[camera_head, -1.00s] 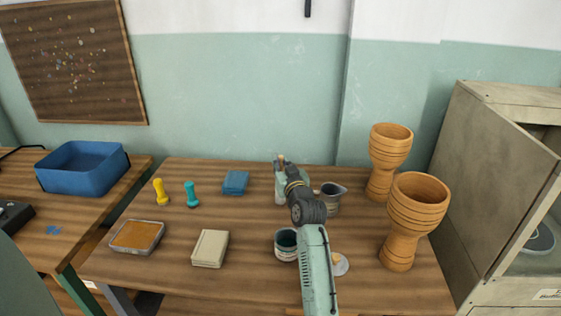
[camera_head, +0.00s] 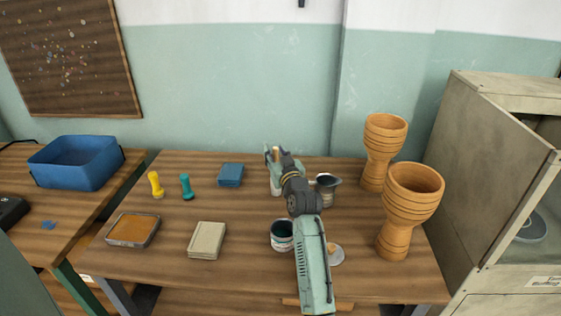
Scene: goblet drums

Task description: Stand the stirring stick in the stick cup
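My gripper (camera_head: 276,158) is at the back middle of the table, partly hidden by my own wrist. A short upright piece of light wood (camera_head: 276,152) shows at its fingers. It may be the end of the stirring stick; I cannot tell if the fingers grip it. A pale upright cup-like thing (camera_head: 276,187) shows just below the gripper, mostly hidden. It may be the stick cup, and whether the wood is inside is unclear. A thin wooden bar (camera_head: 344,306) lies across the table's front edge, partly behind my arm.
A grey pitcher (camera_head: 327,190) stands just right of the gripper. A dark-mouthed can (camera_head: 282,237) and a pale disc with a wooden knob (camera_head: 335,255) flank my forearm. Two goblet drums (camera_head: 383,150) (camera_head: 408,208) stand right. Stamps, pads and a tray (camera_head: 132,231) lie left.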

